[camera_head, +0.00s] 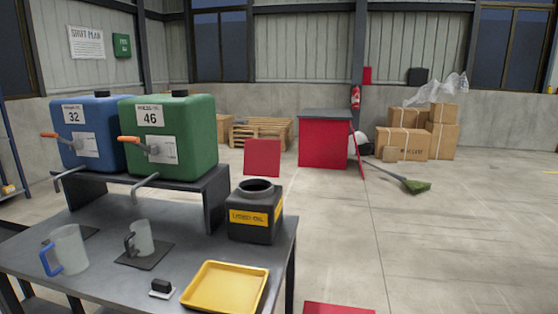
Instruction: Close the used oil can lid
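The used oil can (240,232) is a black box with a yellow label, standing at the right end of the grey table. Its round neck on top is uncovered, and the dark opening shows. A flat red panel (262,158), which looks like its lid, stands upright just behind and above the neck, clear of the opening. Whether a hinge joins it to the can is hidden. Neither of my grippers is in view.
A yellow tray (225,288) lies in front of the can. A blue canister (90,125) and a green canister (178,125) stand on a raised shelf (216,195) to the left. Two mugs stand below, including a blue-handled one (69,250). Floor to the right is open.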

